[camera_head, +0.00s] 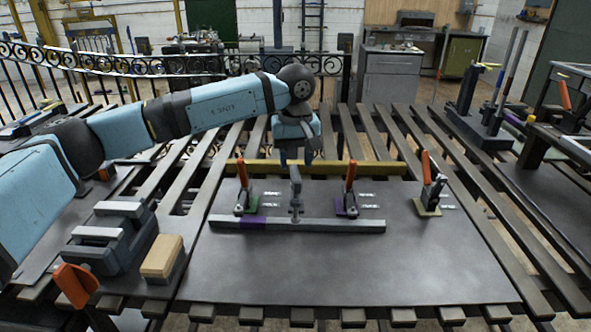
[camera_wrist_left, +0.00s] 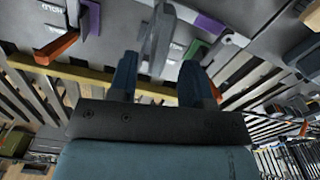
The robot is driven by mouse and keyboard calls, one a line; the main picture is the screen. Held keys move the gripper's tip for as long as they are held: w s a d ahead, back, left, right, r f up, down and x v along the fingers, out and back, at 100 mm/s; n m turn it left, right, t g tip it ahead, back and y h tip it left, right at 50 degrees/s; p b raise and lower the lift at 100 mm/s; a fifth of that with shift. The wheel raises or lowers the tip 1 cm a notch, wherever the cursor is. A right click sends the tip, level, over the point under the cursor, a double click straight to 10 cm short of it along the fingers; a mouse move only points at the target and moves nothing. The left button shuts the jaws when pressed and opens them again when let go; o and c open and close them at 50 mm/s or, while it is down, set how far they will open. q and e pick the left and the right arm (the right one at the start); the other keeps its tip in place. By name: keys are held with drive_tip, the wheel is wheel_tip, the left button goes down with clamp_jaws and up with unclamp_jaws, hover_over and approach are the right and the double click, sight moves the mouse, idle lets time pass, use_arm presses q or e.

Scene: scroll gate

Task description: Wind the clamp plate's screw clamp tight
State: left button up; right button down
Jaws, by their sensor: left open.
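The clamp plate (camera_head: 330,270) is a wide dark sheet on the slatted table. The grey screw clamp (camera_head: 296,188) stands upright near its middle, at a long grey bar (camera_head: 335,225) with a purple section. My left gripper (camera_head: 297,158) is behind and above the screw clamp, pointing down. In the left wrist view my left gripper (camera_wrist_left: 158,68) is open, with a grey upright part of the screw clamp (camera_wrist_left: 157,38) showing ahead between its fingers. I cannot tell whether they touch. The clamp's lower end is partly hidden there. My right gripper is not in view.
Orange-handled toggle clamps stand left (camera_head: 242,186), right (camera_head: 350,188) and far right (camera_head: 430,185) of the screw clamp. A yellow strip (camera_head: 375,168) runs behind them. A grey block fixture (camera_head: 110,235) and a tan block (camera_head: 161,257) sit at left. The plate's front is clear.

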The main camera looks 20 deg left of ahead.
sight(295, 172)
use_arm(q)
wheel_tip(295, 172, up, 10)
idle(0.3)
drive_tip(key=shift+r, duration=0.1)
